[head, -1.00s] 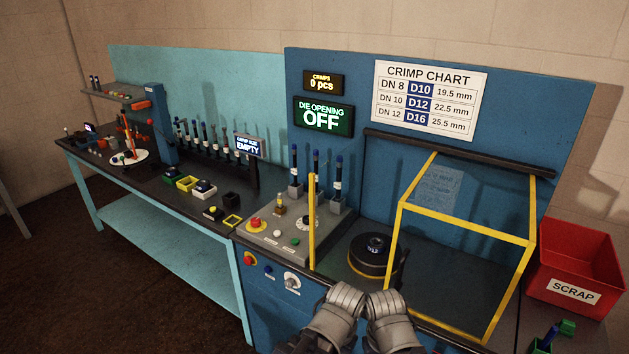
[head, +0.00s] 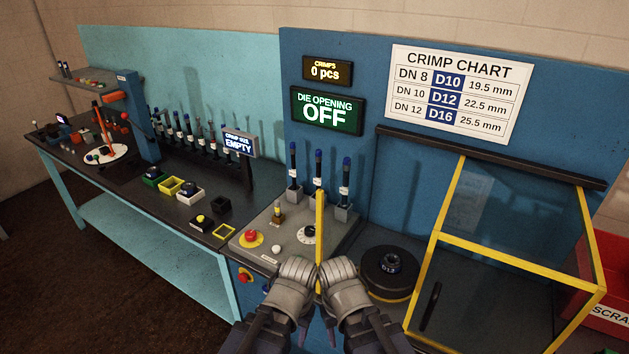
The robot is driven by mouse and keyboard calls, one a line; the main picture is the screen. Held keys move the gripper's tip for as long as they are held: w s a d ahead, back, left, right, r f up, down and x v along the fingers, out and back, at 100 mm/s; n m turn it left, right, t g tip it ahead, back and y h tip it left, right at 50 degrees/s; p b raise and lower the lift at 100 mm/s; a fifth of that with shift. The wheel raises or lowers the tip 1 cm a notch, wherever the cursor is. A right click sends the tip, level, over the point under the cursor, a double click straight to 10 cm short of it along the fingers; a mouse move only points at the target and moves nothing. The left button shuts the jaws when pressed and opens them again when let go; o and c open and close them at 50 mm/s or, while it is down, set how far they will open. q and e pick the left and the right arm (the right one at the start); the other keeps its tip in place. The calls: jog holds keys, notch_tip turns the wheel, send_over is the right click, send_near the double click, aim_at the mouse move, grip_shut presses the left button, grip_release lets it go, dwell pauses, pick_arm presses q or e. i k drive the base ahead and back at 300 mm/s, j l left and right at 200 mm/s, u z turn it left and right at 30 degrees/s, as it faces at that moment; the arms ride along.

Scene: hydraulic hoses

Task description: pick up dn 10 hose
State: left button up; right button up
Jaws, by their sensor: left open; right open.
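Three upright black hoses with blue ends and white labels stand in grey holders behind the control panel: a left one (head: 293,172), a middle one (head: 318,170) and a right one (head: 344,180). Their labels are too small to read, so I cannot tell which is DN 10. More dark hoses with blue ends (head: 187,128) stand in a row on the bench at left. My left gripper (head: 297,268) and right gripper (head: 338,270) are side by side at the bottom centre, in front of the panel and below the three hoses. Both are open, with no hose in them.
A yellow post (head: 320,235) rises between my grippers and the hoses. A black round die unit (head: 389,268) and a yellow-framed clear guard (head: 520,256) are at right. A red scrap bin (head: 608,270) is at the far right. The crimp chart (head: 455,92) hangs above.

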aim_at(317, 181)
jog(key=j+z, duration=0.1)
jog(key=z, duration=0.3)
jog(key=i+j+z, duration=0.1)
jog(key=z, duration=0.25)
jog(key=j+z, duration=0.15)
jog(key=z, duration=0.25)
jog(key=j+z, duration=0.15)
jog(key=z, duration=0.2)
jog(key=j+z, duration=0.2)
jog(key=j, duration=0.25)
jog(key=k+j+z, duration=0.15)
jog(key=j, duration=0.25)
jog(key=k+j+z, duration=0.2)
jog(key=j, duration=0.5)
jog(key=k+j, duration=0.1)
jog(key=j, duration=0.2)
